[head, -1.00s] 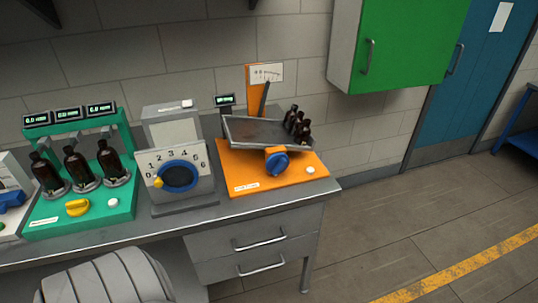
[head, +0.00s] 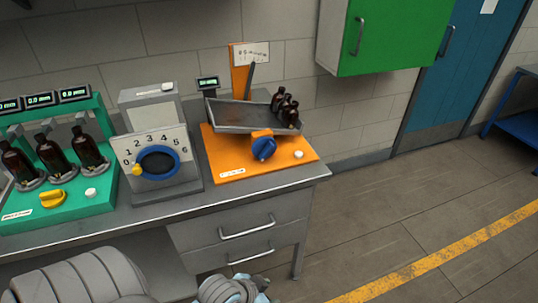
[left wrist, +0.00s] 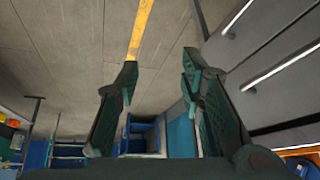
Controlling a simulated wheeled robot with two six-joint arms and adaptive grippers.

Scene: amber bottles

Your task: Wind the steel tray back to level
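The steel tray (head: 240,116) sits above an orange base (head: 225,162) on the bench, tilted with its right end lower. Several dark amber bottles (head: 286,106) crowd together at that low end. A blue knob (head: 263,149) is on the front of the orange base. A dark pointer (head: 250,73) stands by a white scale card (head: 252,54) on an orange post. My left gripper (left wrist: 160,72) is open and empty in the left wrist view, with floor and drawer fronts beyond it. My right gripper is not in view.
Left of the tray stand are a grey box with a blue-ringed dial (head: 157,162) and a green stand (head: 70,205) with several bottles. A green cabinet (head: 385,40) hangs at upper right. Drawers (head: 240,228) are under the bench.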

